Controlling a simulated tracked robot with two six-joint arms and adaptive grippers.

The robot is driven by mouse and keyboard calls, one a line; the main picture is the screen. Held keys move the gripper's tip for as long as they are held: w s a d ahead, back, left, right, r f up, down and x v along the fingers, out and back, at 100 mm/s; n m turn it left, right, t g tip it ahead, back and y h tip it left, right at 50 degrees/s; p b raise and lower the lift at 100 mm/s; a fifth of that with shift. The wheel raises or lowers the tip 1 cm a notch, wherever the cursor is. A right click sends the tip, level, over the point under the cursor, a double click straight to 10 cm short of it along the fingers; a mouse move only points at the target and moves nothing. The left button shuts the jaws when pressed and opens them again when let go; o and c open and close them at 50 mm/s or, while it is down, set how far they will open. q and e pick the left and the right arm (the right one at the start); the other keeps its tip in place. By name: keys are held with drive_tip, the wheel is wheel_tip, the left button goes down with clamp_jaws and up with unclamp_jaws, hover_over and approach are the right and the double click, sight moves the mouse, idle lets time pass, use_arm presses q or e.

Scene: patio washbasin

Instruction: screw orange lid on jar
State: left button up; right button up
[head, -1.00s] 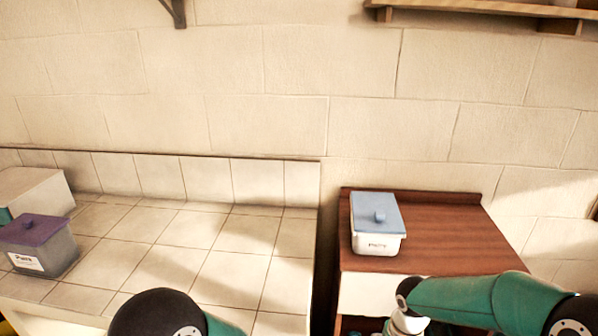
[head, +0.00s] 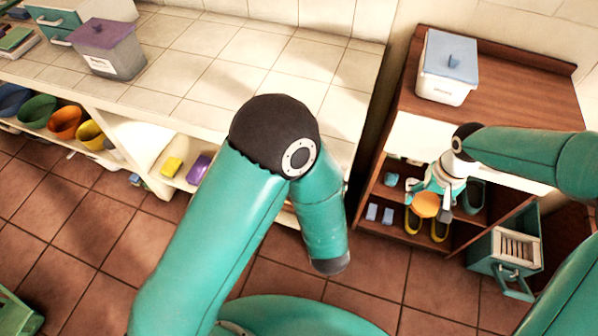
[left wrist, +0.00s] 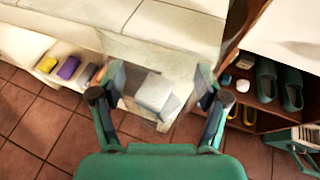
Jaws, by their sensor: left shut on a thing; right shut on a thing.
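The orange lid (head: 426,206) shows as a small disc in the head view, at right in front of the brown cabinet. My right gripper (head: 430,196) is shut on it and holds it in the air. In the left wrist view a see-through jar (left wrist: 155,92) with something whitish showing in it sits between the fingers of my left gripper (left wrist: 160,100), which is shut on it. The jar and left gripper are hidden in the head view. The lid and jar are apart.
The tiled counter (head: 200,75) bears a purple-lidded bin (head: 108,50). The brown cabinet (head: 520,90) bears a blue-lidded container (head: 447,68), with shoes (head: 412,222) on its shelves. An open teal drawer (head: 505,250) juts out at right.

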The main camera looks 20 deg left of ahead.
idle(0.3)
drive_tip(key=shift+s+d+n, duration=0.1)
drive_tip(key=shift+s+n, duration=0.15)
drive_tip(key=shift+n, duration=0.15)
drive_tip(key=r+n, duration=0.2)
drive_tip(key=shift+s+d+r+n, duration=0.1)
drive_tip(key=shift+d+r+n, duration=0.15)
drive_tip(key=shift+d+n, duration=0.1)
drive_tip(key=a+r+n, duration=0.4)
drive_tip(key=a+r, duration=0.3)
drive_tip(key=a, duration=0.5)
drive_tip(key=a+r+n, duration=0.4)
drive_tip(key=a+r, duration=0.4)
drive_tip(key=a, duration=0.4)
drive_tip(key=shift+s+a+r+n, duration=0.3)
drive_tip(key=shift+s+a+n, duration=0.05)
drive_tip(key=shift+f, duration=2.05)
